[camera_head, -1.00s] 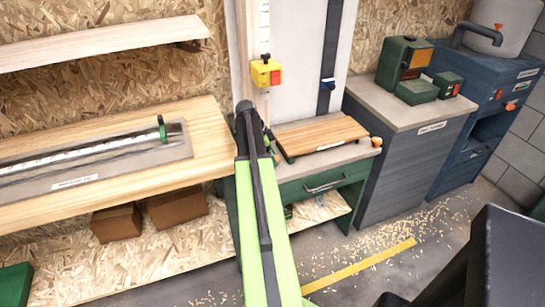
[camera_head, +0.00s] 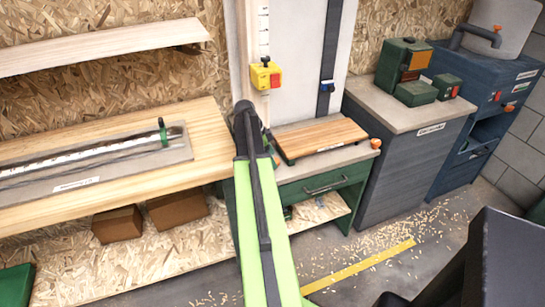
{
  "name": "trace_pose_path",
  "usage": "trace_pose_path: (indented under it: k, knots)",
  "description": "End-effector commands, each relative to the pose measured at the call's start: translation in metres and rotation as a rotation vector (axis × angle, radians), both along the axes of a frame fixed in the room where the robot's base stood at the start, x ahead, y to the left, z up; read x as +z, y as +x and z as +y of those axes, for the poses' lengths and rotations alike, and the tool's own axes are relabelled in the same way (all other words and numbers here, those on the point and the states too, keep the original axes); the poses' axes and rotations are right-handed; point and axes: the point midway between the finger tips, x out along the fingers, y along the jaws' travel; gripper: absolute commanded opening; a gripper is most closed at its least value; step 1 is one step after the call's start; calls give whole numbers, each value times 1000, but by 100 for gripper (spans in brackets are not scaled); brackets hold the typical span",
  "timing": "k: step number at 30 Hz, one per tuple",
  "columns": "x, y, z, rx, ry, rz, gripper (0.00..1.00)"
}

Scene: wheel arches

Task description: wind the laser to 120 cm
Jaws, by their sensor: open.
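A yellow box with a red face (camera_head: 265,76), which looks like the laser, sits on a pale upright post at the wall. A white scale strip (camera_head: 264,30) with dark marks runs up above it; its figures are too small to read. An orange knob (camera_head: 375,143) sticks out at the right end of the small bench; I cannot tell whether it winds the laser. My green and black arm rises from the bottom middle to a dark joint in front of the post's foot. My gripper does not show, and the post's lower part is hidden behind the arm.
A wooden bench (camera_head: 215,150) with a long ruler plate stands left. A wooden board (camera_head: 320,137) lies on the small green bench. A grey cabinet (camera_head: 400,160) with green machines and a blue unit (camera_head: 468,135) stand right.

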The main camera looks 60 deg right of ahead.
Motion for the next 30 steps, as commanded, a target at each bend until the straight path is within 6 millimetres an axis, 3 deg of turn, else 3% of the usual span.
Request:
trace_pose_path:
  k: [1,18,22,30]
  knots:
    - [15,2,2,1,0,0,68]
    - [139,40,33,0,1,1,68]
    - [151,46,38,-1,0,0,68]
    - [149,47,39,-1,0,0,68]
